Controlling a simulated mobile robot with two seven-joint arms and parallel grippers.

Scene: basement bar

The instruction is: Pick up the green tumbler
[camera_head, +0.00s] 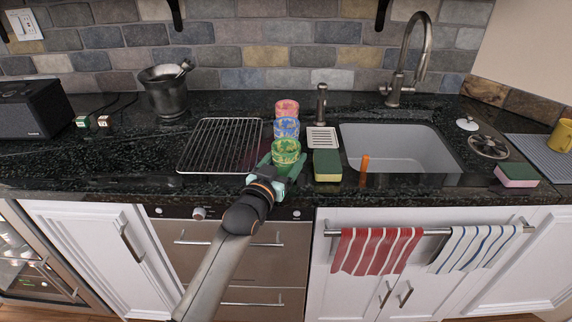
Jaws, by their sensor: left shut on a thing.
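The green tumbler (286,151) is at the front of a row of three patterned tumblers on the dark counter, between the wire rack and the sink. My left gripper (283,166) is at its near side and shut on it. I cannot tell whether the tumbler touches the counter. A blue tumbler (286,128) stands just behind it and a pink-red tumbler (287,107) behind that. The green tumbler hides part of the blue one. My right gripper is not in view.
A wire rack (220,144) lies close on the left. On the right are a green-yellow sponge (327,165), a soap dispenser (321,104), a slotted white dish (322,138) and the sink (400,148) with its tall faucet (398,86). A metal mortar (167,92) stands back left.

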